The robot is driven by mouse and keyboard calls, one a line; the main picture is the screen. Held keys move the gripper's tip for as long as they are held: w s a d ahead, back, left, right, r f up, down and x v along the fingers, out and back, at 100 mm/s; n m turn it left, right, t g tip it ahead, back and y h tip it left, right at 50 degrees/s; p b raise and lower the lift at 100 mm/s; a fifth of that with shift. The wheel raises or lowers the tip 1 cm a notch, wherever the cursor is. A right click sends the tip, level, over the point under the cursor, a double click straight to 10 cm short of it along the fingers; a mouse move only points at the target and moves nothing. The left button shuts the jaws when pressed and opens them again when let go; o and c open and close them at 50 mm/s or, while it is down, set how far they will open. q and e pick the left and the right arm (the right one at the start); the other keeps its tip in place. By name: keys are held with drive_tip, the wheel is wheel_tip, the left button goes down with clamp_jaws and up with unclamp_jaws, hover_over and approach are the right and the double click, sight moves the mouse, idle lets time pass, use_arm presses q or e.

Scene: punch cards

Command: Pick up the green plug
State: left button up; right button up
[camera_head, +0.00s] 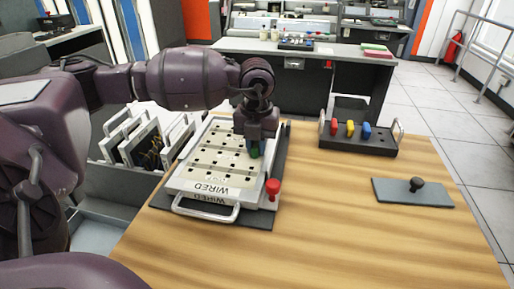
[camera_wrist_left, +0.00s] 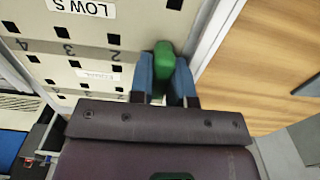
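The green plug (camera_wrist_left: 163,60) is between the two blue fingertips of my left gripper (camera_wrist_left: 165,80) in the left wrist view. The fingers are close together with no visible gap on either side of the plug. In the head view my left gripper (camera_head: 254,146) points down over the right side of the board labelled WIRED (camera_head: 215,189). Only a little of the green plug shows there, at the fingertips. Whether the plug's lower end sits in a hole or is clear of the board is hidden. My right gripper is in neither view.
A red knob (camera_head: 273,188) stands at the board's right edge. A dark rack (camera_head: 360,141) holds red, yellow and blue plugs at the back right. A grey plate with a black knob (camera_head: 416,184) lies farther right. The wooden table's front (camera_head: 340,235) is clear.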

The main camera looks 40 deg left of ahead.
use_arm(q)
clamp_jaws()
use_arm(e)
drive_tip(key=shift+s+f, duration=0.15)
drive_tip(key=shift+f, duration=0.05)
use_arm(q)
drive_tip(key=shift+r, duration=0.5)
wheel_tip(320, 180, up, 19)
drive_tip(key=p, duration=0.4)
wheel_tip(320, 180, up, 5)
drive_tip(key=p, duration=0.2)
hover_over(257, 143)
drive_tip(key=shift+a, duration=0.1)
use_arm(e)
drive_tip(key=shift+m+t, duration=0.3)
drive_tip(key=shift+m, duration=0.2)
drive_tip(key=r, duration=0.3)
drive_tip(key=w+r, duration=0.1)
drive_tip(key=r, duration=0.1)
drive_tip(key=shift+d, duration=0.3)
use_arm(q)
drive_tip(key=shift+f, duration=0.1)
